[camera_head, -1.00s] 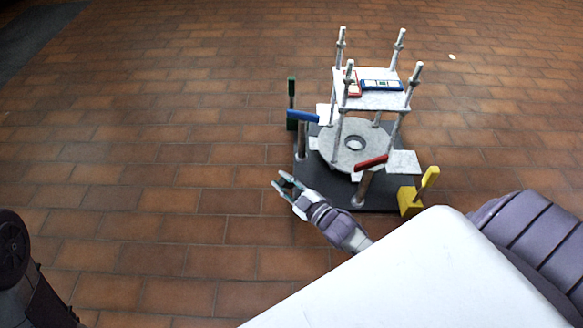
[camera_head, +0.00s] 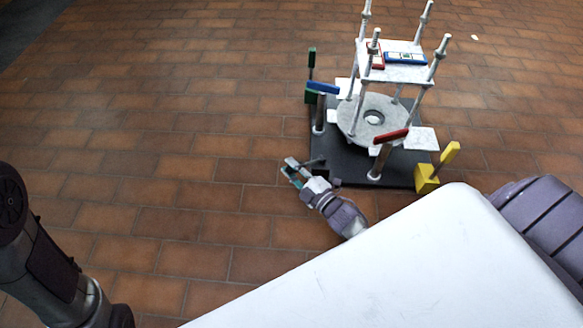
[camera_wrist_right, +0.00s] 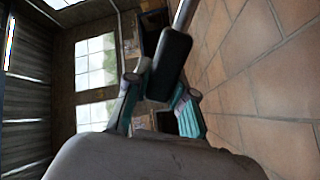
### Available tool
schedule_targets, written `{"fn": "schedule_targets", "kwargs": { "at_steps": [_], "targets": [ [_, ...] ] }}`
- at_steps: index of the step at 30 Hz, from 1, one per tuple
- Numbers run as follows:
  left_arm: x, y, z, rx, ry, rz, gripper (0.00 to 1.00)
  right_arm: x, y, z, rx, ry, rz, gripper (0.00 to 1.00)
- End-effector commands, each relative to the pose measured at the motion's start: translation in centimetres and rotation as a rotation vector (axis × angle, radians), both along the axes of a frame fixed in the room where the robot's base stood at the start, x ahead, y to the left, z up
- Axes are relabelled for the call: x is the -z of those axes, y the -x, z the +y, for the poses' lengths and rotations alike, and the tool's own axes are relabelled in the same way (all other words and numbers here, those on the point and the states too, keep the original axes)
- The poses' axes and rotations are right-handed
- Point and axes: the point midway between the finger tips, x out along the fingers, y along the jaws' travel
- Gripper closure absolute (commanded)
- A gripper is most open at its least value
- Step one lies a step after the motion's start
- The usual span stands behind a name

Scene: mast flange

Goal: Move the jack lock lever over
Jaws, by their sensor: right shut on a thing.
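A dark lever (camera_head: 313,162) sticks out from the left front of a black base plate (camera_head: 345,165). In the right wrist view it shows as a black grip (camera_wrist_right: 165,65) on a grey rod. My right gripper (camera_head: 290,170) is at the lever's outer end; in the wrist view its teal-padded fingers (camera_wrist_right: 160,98) are on both sides of the black grip. It is shut on this grip. Part of the grip is hidden between the fingers. My left arm shows at the lower left, but its gripper is not in view.
On the plate stand a grey ring flange (camera_head: 350,128), a blue-handled post (camera_head: 322,88) and a red-handled post (camera_head: 391,136). A white upper platform (camera_head: 400,72) rests on rods. A green lever (camera_head: 312,65) and a yellow one (camera_head: 450,153) flank it. Brick floor at left is clear.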

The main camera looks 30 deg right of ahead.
Motion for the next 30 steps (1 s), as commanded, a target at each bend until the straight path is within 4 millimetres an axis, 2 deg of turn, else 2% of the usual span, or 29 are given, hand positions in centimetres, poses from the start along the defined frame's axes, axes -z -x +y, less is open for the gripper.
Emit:
{"fn": "schedule_targets", "kwargs": {
  "at_steps": [7, 8, 12, 23, 26, 30],
  "targets": [
    [0.0, 0.0, 0.0, 0.0, 0.001, 0.0, 0.5, 0.4, 0.2, 0.2, -0.004, 0.011, 0.007, 1.0],
    [0.1, 0.0, 0.0, 0.0, 0.001, 0.0, 0.5, 0.4, 0.2, 0.2, -0.004, 0.011, 0.007, 0.72],
    [0.1, 0.0, 0.0, 0.0, 0.001, 0.001, 0.5, 0.3, 0.2, 0.1, -0.004, 0.009, 0.006, 0.5],
    [0.2, -0.1, 0.1, -0.003, 0.0, 0.004, 0.5, 0.2, 0.5, -0.1, -0.001, 0.005, 0.005, 0.5],
    [0.2, -0.1, 0.1, -0.002, -0.001, 0.004, 0.5, 0.3, 1.8, -0.4, -0.001, 0.006, 0.006, 0.5],
    [0.1, -0.1, 0.0, -0.001, 0.0, 0.003, 0.5, 0.4, 4.6, -1.0, -0.002, 0.006, 0.009, 0.5]
  ]
}}
